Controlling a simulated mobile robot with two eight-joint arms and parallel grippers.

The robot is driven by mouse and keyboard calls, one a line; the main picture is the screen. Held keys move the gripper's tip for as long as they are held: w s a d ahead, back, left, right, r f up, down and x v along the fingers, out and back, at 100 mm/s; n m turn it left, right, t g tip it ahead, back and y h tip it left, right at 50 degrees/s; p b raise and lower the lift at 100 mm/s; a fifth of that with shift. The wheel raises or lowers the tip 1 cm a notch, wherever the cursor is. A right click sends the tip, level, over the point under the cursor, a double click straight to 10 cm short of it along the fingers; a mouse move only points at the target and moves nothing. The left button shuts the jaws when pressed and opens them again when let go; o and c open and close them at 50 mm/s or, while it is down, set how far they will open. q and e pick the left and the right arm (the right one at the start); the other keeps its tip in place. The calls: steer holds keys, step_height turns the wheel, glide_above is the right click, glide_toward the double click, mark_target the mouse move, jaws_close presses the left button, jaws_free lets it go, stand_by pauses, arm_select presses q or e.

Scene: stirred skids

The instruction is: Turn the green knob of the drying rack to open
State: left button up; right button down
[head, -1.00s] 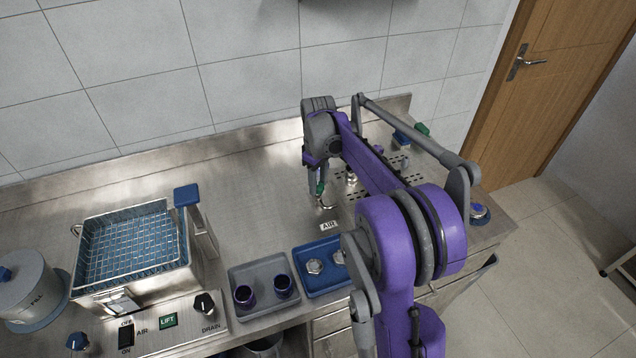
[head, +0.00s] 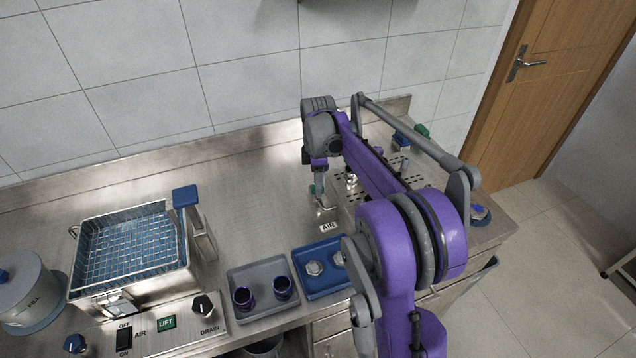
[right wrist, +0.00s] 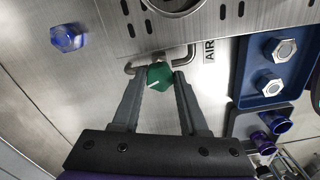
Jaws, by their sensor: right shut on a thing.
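The green knob (right wrist: 158,76) with a white mark sits on a bent metal pipe at the edge of the perforated steel drying rack (right wrist: 222,32), beside the AIR label (right wrist: 209,51). My right gripper (right wrist: 160,80) has its two fingers on either side of the knob and is shut on it. In the head view the right gripper (head: 318,186) reaches down to the knob, which is mostly hidden by the fingers. The perforated rack (head: 343,212) is partly covered by my right arm there. My left gripper is not in view.
A wire basket (head: 75,262) sits in a steel tank at left. The steel counter's middle is clear.

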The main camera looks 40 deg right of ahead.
stand_by(0.3)
steer(key=c, duration=0.7)
jaws_free()
steer(key=shift+r, duration=0.15)
step_height(320, 180, up, 11)
steer(key=shift+f+p, duration=0.2)
steer(key=shift+p, duration=0.1)
